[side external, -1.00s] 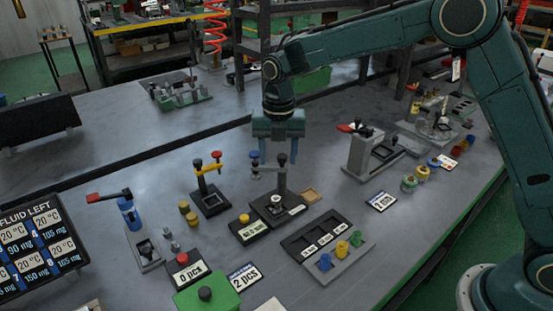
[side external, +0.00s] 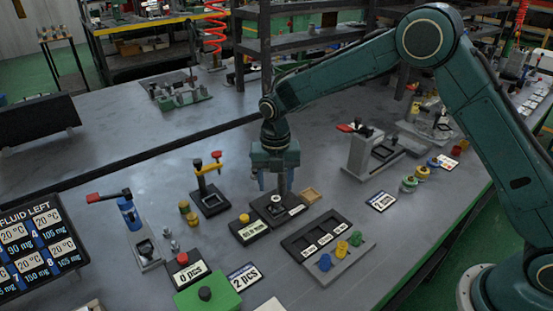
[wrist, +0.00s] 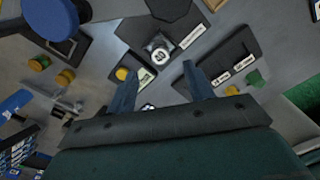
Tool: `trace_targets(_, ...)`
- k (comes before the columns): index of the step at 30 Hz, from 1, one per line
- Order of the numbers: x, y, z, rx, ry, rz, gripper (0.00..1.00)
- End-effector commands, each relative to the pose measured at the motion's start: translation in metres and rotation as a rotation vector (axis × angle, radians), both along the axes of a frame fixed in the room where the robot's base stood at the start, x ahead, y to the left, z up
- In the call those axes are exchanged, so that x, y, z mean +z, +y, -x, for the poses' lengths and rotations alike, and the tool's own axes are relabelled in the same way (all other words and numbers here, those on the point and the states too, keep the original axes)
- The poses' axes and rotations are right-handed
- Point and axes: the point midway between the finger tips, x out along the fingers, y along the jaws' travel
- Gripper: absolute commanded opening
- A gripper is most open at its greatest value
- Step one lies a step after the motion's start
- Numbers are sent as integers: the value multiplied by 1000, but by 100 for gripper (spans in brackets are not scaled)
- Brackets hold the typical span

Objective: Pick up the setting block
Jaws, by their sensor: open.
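My gripper (side external: 275,184) is open and empty, pointing down over the middle of the table. Its two fingers also show in the wrist view (wrist: 160,78), spread apart. A small dark block with a pale-ringed round top (wrist: 160,50) sits on a black labelled base (wrist: 135,32), just beyond the fingertips. I cannot tell for certain that this is the setting block. In the side view the same base (side external: 257,212) stands below my gripper, which covers part of its press. A yellow-topped piece (side external: 244,218) sits on a labelled black holder next to it.
A black labelled tray (side external: 308,238) is to the right, with blue and yellow pieces (side external: 341,249) in front. A small wooden tray (side external: 310,195) is close by. A yellow-handled press (side external: 208,185) stands left. A green box with a black knob (side external: 215,300) is in front.

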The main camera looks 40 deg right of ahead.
Motion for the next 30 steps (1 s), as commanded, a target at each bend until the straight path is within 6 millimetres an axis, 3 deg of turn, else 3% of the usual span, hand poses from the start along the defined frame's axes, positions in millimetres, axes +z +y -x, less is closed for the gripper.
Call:
trace_targets(3,-10,0,0,0,1,0,52)
trace_targets(14,-16,0,0,0,1,0,52)
trace_targets(30,-64,-2,-2,-1,1,-1,52)
